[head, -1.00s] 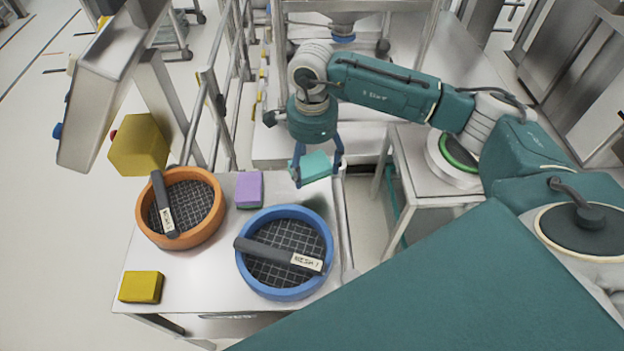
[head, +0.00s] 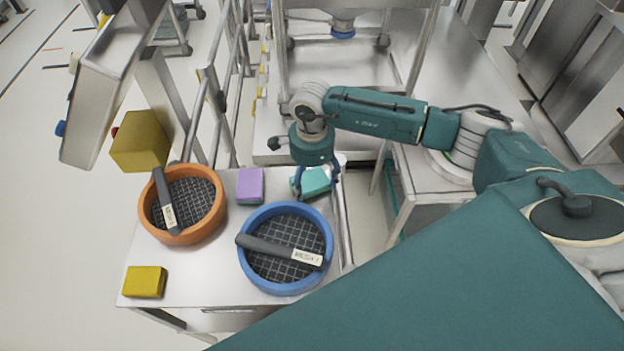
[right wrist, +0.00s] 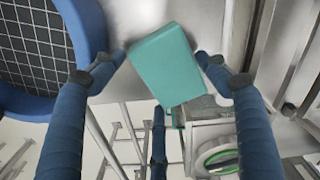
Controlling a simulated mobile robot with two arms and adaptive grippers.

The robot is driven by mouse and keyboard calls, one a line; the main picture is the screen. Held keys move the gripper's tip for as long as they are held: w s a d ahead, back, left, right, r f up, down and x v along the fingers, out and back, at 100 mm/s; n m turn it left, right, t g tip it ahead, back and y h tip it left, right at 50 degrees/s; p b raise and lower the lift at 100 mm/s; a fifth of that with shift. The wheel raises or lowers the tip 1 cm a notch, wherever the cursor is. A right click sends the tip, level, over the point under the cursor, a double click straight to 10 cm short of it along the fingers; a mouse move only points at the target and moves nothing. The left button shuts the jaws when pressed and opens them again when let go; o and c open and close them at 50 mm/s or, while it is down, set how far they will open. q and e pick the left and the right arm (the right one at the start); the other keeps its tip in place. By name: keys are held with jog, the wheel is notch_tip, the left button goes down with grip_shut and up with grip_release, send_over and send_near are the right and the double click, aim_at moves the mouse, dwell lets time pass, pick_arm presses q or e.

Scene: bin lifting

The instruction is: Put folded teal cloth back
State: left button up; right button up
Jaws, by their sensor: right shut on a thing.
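The folded teal cloth (head: 313,181) is a small flat block at the table's far right corner, beyond the blue-rimmed sieve. My right gripper (head: 317,190) reaches down over it and is shut on it. In the right wrist view, the teal cloth (right wrist: 165,65) lies between the two blue fingers of my right gripper (right wrist: 160,58). The cloth is at or very near the tabletop; I cannot tell if it touches. My left gripper is not in view.
On the table (head: 190,282) are a purple folded cloth (head: 250,186), a yellow one (head: 145,282), an orange sieve (head: 217,212) and a blue sieve (head: 285,287), each sieve with a dark labelled bar across it. A metal rail (head: 200,120) stands behind.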

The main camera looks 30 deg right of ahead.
aim_at(312, 184)
jog(key=o, duration=1)
jog(key=shift+r+p, duration=0.3)
jog(key=shift+p, duration=0.1)
jog(key=shift+w+r+b, duration=0.1)
jog(key=shift+r+b, duration=0.2)
jog(key=shift+b, duration=0.05)
notch_tip(312, 184, up, 11)
jog(key=b, duration=0.2)
jog(key=shift+b, duration=0.4)
